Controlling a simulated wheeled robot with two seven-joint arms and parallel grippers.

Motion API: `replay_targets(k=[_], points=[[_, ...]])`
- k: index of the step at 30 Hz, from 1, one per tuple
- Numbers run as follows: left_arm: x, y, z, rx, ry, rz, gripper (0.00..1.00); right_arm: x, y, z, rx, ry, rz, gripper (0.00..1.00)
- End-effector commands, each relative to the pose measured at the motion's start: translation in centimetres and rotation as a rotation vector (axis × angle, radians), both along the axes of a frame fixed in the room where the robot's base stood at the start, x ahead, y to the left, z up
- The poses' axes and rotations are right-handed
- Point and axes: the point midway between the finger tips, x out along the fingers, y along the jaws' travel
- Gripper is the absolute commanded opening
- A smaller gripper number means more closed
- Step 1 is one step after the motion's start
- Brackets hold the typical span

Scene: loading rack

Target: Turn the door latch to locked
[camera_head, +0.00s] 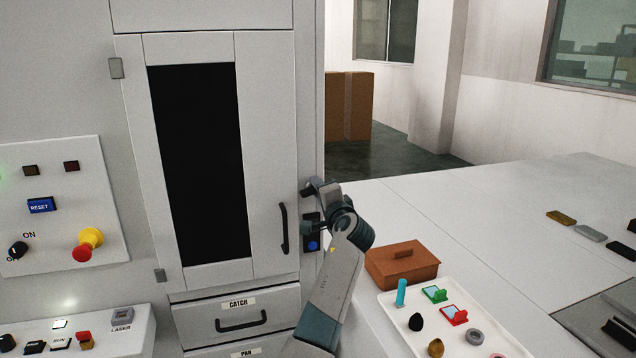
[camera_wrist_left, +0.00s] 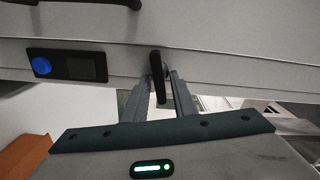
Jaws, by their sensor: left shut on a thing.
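The white cabinet door (camera_head: 265,150) with a dark window is closed against its frame. The door latch (camera_wrist_left: 158,80) is a dark lever on the cabinet front, standing about upright in the left wrist view. My left gripper (camera_wrist_left: 157,90) is shut on the latch lever, with one finger on each side of it. In the head view my left gripper (camera_head: 315,188) is at the right edge of the door, and the arm hides most of the latch. I cannot tell the latch's locked or unlocked marking. My right gripper is in neither view.
A black door handle (camera_head: 284,228) is left of my gripper. A blue button (camera_head: 312,246) on a dark panel is just below it. A brown box (camera_head: 402,264) and a white tray (camera_head: 456,350) of small parts stand on the table at right. Drawers are below the door.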

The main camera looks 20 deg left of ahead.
Motion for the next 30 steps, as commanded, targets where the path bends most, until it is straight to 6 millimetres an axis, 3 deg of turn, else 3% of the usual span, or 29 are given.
replay_targets(k=[7, 24, 25, 30], points=[[0.0, 0.09, 0.03, 0.106, 0.071, 0.001, 0.03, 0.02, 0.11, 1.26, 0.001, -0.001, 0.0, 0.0], [0.01, 0.09, -0.12, 0.144, 0.095, 0.001, 0.03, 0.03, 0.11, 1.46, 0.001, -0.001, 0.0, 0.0], [0.01, 0.09, -0.12, 0.143, 0.096, 0.001, 0.3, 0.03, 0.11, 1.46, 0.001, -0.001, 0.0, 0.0], [0.01, 0.05, -0.14, 0.142, 0.095, 0.001, 0.3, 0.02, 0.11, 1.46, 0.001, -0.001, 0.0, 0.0]])
